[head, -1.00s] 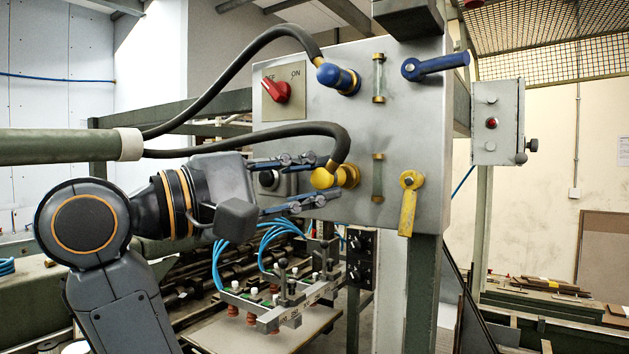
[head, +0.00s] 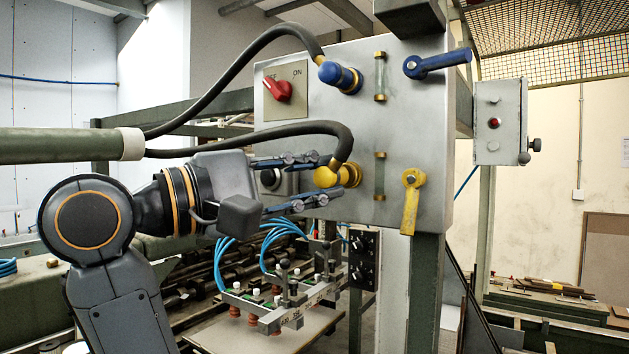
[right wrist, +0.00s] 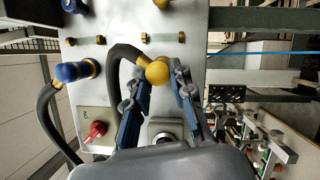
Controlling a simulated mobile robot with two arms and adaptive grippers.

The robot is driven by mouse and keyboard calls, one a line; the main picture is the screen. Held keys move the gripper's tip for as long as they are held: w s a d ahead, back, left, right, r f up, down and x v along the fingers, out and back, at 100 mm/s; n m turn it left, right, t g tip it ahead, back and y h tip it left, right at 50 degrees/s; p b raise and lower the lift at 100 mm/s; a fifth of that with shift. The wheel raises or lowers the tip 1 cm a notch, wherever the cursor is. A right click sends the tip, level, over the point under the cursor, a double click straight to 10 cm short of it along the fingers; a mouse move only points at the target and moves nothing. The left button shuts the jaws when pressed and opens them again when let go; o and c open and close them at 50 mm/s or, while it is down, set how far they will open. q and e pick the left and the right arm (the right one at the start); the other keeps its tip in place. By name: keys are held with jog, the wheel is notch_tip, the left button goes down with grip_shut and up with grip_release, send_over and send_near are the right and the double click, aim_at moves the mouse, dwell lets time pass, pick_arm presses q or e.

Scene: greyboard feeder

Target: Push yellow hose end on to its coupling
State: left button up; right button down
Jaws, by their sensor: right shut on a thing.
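The yellow hose end (head: 325,177) sits at the end of a dark hose, in front of its yellow coupling (head: 349,175) on the grey panel (head: 345,115). The two look in line and touching or nearly so; I cannot tell how far the end is seated. My right gripper (head: 331,176) is shut on the hose end, one blue-grey finger above and one below. In the right wrist view the yellow end (right wrist: 157,73) lies between the fingers (right wrist: 160,71) and largely hides the coupling. My left gripper is not in view.
Above are a blue hose end (head: 336,76) on its coupling, a red switch (head: 279,89) and a blue lever (head: 437,63). A yellow lever (head: 411,203) hangs to the right. Suction cups with blue tubes (head: 275,238) stand below the gripper.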

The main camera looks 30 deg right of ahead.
jog(key=shift+w+d, duration=0.2)
jog(key=shift+d, duration=0.25)
dwell(0.5)
jog(key=c, duration=1.1)
grip_release()
jog(key=shift+a, duration=0.15)
